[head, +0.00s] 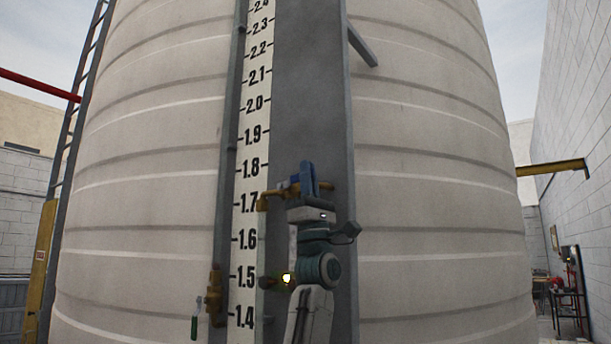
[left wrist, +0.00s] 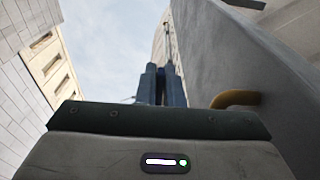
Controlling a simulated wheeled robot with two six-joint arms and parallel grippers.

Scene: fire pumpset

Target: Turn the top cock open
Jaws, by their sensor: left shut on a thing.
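The top cock (head: 274,193) is a brass fitting near the 1.7 mark of the level gauge, on the grey board. A small blue part shows on it beside my gripper. My left gripper (head: 309,178) has blue fingers pointing up, at the right end of this cock. They are close together and shut on the cock; the gripped part is mostly hidden by them. In the left wrist view the fingers (left wrist: 162,85) stand nearly together, with a yellow bent pipe (left wrist: 237,98) to their right. My right gripper is in neither view.
The numbered scale (head: 250,150) runs up the large ribbed tank (head: 430,170). A ladder (head: 82,95) stands at far left; a yellow beam (head: 550,168) juts in at right.

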